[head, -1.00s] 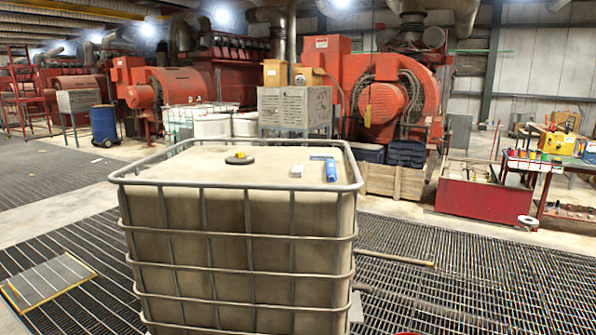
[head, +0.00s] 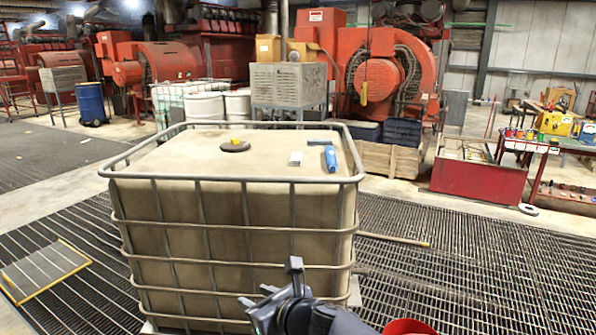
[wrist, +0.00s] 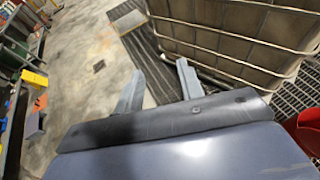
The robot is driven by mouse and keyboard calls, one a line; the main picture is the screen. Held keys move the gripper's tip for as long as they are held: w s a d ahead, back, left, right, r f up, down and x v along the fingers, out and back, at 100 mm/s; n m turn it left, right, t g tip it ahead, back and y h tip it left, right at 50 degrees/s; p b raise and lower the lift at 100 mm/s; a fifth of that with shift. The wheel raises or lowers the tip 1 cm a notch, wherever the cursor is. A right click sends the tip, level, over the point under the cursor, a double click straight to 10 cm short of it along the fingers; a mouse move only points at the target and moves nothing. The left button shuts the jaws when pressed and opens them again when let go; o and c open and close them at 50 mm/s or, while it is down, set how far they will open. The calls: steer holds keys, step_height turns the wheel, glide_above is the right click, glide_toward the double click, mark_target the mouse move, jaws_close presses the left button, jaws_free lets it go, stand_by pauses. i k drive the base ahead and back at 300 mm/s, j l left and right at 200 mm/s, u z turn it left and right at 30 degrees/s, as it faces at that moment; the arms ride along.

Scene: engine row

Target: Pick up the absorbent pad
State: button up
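A small pale, flat-topped piece (head: 296,158), which looks like the absorbent pad, lies on top of the caged tank (head: 225,180). A blue tool or bottle (head: 331,158) lies just to its right, and a dark round cap (head: 235,146) with a yellow bit sits to its left. My gripper (head: 270,287) is low in front of the tank's cage, below the level of its top and apart from the pad. In the wrist view my gripper (wrist: 157,83) has its two fingers spread with nothing between them. The pad does not show in the wrist view.
A raised tubular rail (head: 240,181) runs round the tank's top. A red bucket (head: 408,327) stands at bottom right of the tank. A pole (head: 395,239) lies on the grating. A red bin (head: 478,180) and a work table stand at right.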

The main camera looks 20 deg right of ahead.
mark_target(296, 158)
steer(key=i+j+z, duration=0.2)
steer(key=i+z, duration=0.2)
steer(key=i, duration=0.25)
steer(key=i+j+z, duration=0.35)
steer(key=i, duration=0.3)
steer(key=i+j+z, duration=0.4)
steer(key=i+j, duration=0.15)
steer(key=i+j+z, duration=0.4)
steer(key=j, duration=0.45)
steer(key=i+l, duration=0.05)
